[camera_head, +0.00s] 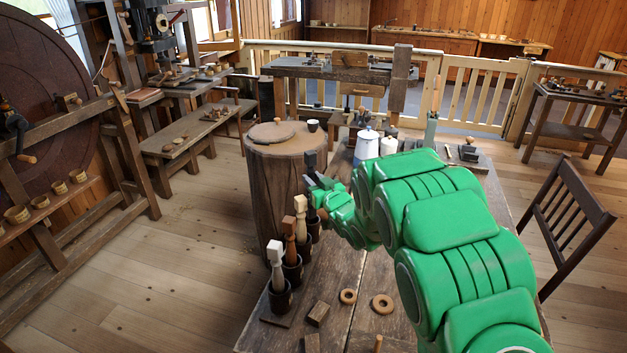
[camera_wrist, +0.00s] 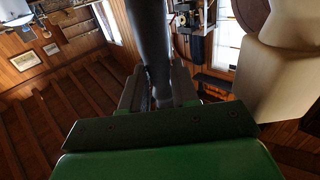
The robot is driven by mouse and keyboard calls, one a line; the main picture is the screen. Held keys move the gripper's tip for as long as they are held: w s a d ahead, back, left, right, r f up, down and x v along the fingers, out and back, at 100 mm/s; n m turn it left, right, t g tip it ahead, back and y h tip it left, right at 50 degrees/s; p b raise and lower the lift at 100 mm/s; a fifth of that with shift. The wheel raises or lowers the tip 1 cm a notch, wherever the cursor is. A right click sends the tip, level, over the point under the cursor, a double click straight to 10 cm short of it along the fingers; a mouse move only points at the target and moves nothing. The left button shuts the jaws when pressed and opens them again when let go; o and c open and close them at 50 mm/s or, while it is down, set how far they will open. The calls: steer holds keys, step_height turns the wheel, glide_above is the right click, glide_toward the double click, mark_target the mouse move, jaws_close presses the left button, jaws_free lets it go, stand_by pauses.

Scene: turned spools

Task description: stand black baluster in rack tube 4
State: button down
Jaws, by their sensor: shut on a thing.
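The black baluster (camera_head: 311,160) is upright in my gripper (camera_head: 318,187), over the far end of the rack. It also shows in the wrist view (camera_wrist: 150,40), between the two closed jaws (camera_wrist: 155,92). The rack (camera_head: 277,320) is a row of dark tubes along the table's left edge. A pale baluster stands in the near tube (camera_head: 280,298), a brown baluster (camera_head: 290,235) in the second, and another pale baluster (camera_head: 300,212) in the third. The far tube (camera_head: 313,226) is partly hidden. I cannot tell whether the black baluster's lower end is in it.
A large pale form (camera_wrist: 285,75) stands close to the jaws in the wrist view. Wooden rings (camera_head: 382,304) and small blocks (camera_head: 318,313) lie on the near table. A round wooden stump (camera_head: 275,185) stands behind the rack. A white pot (camera_head: 367,146) stands farther back.

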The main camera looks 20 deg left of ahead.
steer(key=shift+f, duration=0.75)
steer(key=shift+f, duration=0.9)
steer(key=shift+f, duration=0.25)
steer(key=shift+f, duration=1.15)
steer(key=c, duration=0.8)
jaws_free()
steer(key=shift+f, duration=0.1)
steer(key=shift+v, duration=3.9)
